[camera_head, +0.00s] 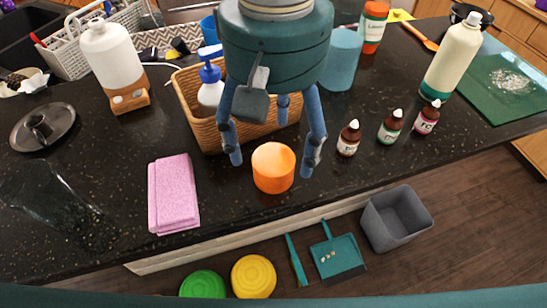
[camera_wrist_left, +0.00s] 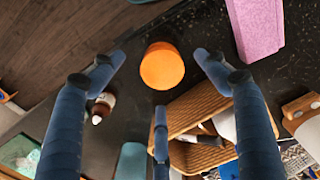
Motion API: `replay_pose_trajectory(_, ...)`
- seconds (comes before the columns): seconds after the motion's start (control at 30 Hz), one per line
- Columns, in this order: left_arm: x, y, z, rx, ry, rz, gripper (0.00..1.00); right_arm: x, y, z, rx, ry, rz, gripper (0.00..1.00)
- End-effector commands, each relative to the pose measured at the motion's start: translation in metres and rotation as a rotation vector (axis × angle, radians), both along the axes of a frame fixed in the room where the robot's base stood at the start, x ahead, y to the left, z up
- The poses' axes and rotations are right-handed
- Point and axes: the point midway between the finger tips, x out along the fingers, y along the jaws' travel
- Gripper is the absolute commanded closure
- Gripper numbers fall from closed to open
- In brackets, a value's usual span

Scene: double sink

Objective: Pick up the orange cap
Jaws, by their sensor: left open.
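The orange cap (camera_head: 273,167) stands on the dark speckled counter near its front edge, in front of the wicker basket. My left gripper (camera_head: 272,150) is above and just behind the cap, its blue fingers spread wide, one to each side. In the left wrist view the orange cap (camera_wrist_left: 162,66) lies ahead between the spread fingers of my left gripper (camera_wrist_left: 160,90). The fingers look apart from the cap, and nothing is held. My right gripper does not show in either view.
The wicker basket (camera_head: 204,131) with a blue-topped pump bottle (camera_head: 209,88) is close behind. A folded pink cloth (camera_head: 173,194) lies left of the cap. Several small dropper bottles (camera_head: 348,138) stand to the right. A grey bin (camera_head: 396,218) and dustpan (camera_head: 338,255) are on the floor.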

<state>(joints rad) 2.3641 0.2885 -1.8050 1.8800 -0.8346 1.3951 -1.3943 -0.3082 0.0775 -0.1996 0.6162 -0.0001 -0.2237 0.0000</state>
Motion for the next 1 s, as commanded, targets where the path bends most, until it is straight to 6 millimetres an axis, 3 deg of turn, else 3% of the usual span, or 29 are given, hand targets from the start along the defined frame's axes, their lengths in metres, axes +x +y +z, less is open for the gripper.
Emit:
replay_pose_trajectory(0.17,0.001,0.001,-0.012,0.002,0.0,0.0,0.26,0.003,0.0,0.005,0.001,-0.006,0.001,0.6)
replay_pose_trajectory(0.43,0.003,0.003,-0.051,0.003,0.002,-0.001,0.26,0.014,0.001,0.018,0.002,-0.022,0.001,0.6)
replay_pose_trajectory(0.73,0.004,0.002,-0.058,-0.001,0.001,0.0,0.26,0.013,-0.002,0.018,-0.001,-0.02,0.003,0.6)
replay_pose_trajectory(0.77,0.004,0.002,-0.058,-0.001,0.001,0.0,0.28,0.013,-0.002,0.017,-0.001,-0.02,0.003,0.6)
replay_pose_trajectory(0.93,0.004,0.002,-0.058,-0.001,0.001,0.0,0.62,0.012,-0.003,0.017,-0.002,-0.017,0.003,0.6)
replay_pose_trajectory(1.0,0.004,0.002,-0.058,-0.001,0.001,0.0,0.62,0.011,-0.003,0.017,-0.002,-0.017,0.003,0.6)
